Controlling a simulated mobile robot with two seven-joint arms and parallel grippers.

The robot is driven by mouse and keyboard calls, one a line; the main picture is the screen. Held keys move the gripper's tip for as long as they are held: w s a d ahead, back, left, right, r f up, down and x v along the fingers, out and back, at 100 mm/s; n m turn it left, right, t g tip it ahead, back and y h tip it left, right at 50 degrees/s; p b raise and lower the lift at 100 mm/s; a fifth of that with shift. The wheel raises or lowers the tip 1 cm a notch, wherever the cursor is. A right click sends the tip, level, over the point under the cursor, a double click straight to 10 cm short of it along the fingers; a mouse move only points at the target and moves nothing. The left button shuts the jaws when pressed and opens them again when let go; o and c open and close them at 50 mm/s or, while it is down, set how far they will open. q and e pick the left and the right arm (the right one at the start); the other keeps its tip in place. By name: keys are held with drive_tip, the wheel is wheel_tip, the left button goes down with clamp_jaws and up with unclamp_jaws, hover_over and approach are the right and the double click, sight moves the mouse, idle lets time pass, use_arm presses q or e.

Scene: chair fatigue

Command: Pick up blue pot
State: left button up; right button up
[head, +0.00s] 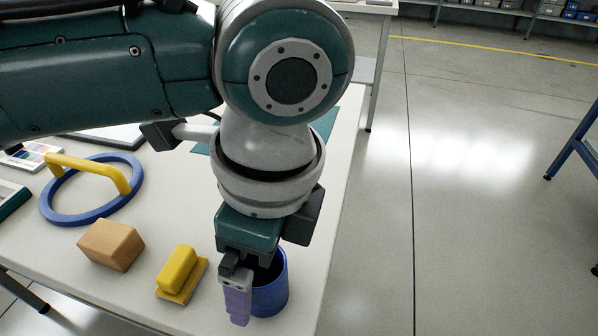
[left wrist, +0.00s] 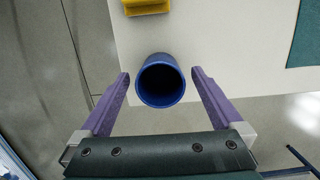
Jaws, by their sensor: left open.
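The blue pot (head: 272,290) stands upright on the white table near its right front edge. My left gripper (head: 240,305) comes down over it from above, and part of the pot is hidden behind a purple finger. In the left wrist view the pot (left wrist: 161,80) shows its round open top between the tips of the two purple fingers of my left gripper (left wrist: 160,84). The fingers are open, with a gap on each side of the pot. My right gripper is not in view.
A yellow block-shaped piece (head: 181,275) stands just left of the pot. A tan block (head: 111,245) and a blue ring with a yellow handle (head: 91,190) lie farther left on the table (head: 190,225). Open floor (head: 470,200) lies to the right.

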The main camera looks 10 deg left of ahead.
use_arm(q)
drive_tip(key=c, duration=1.5)
